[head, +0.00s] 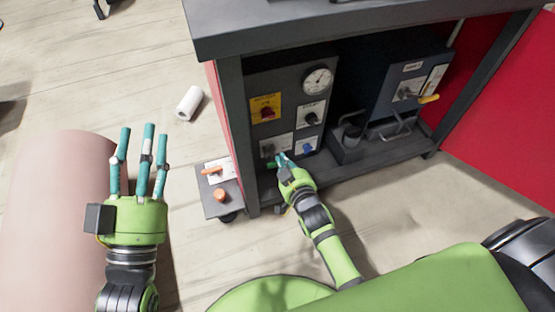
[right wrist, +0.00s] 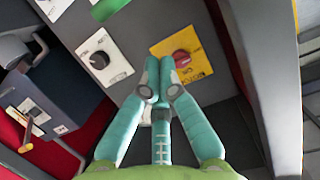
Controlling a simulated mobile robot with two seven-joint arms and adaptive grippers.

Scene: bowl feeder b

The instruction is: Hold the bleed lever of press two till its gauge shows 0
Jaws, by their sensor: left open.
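A round white gauge (head: 318,80) is on the grey control panel inside the cabinet; its reading is too small to make out. An orange lever (head: 212,170) sits on a low unit left of the cabinet. A yellow-orange lever (head: 429,98) is on the blue-grey unit at the right, and it also shows in the right wrist view (right wrist: 26,146). The labels are unreadable, so I cannot tell which lever is press two's. My right gripper (head: 281,158) is at the lower panel, its fingertips (right wrist: 158,90) together with nothing visible between them. My left gripper (head: 143,145) is open and empty, away from the levers.
The panel has a red knob (head: 266,112) on a yellow plate, a black knob (head: 311,118) and a blue knob (head: 308,148). An orange knob (head: 220,195) is on the low unit. A white roll (head: 190,103) lies on the floor. The cabinet top (head: 260,35) overhangs the panel.

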